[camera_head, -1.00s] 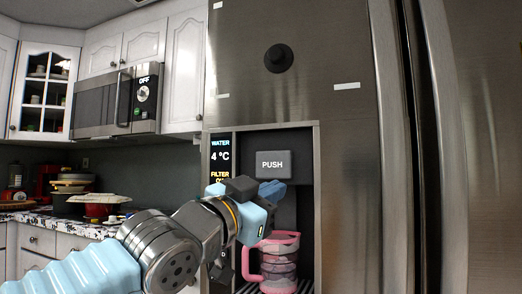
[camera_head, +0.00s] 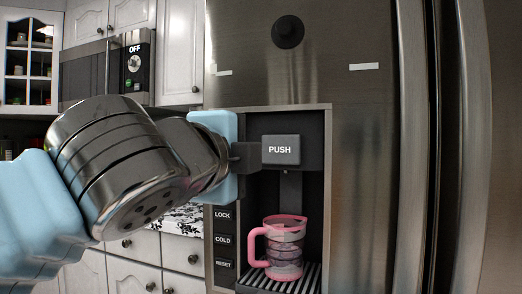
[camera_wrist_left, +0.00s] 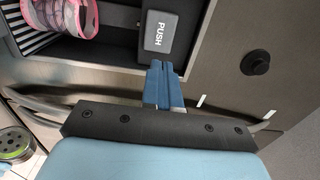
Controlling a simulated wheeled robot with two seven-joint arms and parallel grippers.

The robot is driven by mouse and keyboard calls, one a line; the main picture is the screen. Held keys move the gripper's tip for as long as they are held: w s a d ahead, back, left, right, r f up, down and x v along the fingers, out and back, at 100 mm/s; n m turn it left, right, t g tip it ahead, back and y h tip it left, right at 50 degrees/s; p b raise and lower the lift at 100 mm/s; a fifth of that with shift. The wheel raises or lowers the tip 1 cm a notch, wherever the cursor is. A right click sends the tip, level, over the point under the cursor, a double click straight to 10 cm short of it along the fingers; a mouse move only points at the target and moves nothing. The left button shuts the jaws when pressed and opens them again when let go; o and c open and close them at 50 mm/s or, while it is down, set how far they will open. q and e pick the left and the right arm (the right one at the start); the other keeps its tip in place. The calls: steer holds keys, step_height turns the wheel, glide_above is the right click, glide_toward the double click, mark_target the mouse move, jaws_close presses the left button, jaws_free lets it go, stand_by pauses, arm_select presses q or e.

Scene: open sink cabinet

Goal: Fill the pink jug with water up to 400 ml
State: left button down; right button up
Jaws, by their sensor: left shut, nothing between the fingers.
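The pink jug (camera_head: 284,246) stands upright on the striped drip grate (camera_head: 300,278) inside the fridge's dispenser recess, below the nozzle. It looks clear-walled with a pink rim and handle; I cannot tell its water level. It also shows in the left wrist view (camera_wrist_left: 62,14). The grey PUSH pad (camera_head: 281,150) is at the top of the recess. My left gripper (camera_head: 258,152) is at the pad's left side in the head view. In the left wrist view its blue fingers (camera_wrist_left: 164,68) are together and empty, tips close to the PUSH pad (camera_wrist_left: 160,31). I cannot tell whether they touch. My right gripper is not in view.
LOCK, COLD and RESET buttons (camera_head: 223,239) run down the left of the recess. A black round knob (camera_head: 288,31) is on the fridge door above. Tall door handles (camera_head: 411,150) stand to the right. Cabinets and a microwave (camera_head: 108,72) are at left.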

mark_target(280, 149)
arm_select(q)
steer(key=p+x, duration=0.2)
steer(key=x, duration=1.1)
steer(key=shift+f+p, duration=0.1)
steer(key=shift+p, duration=0.3)
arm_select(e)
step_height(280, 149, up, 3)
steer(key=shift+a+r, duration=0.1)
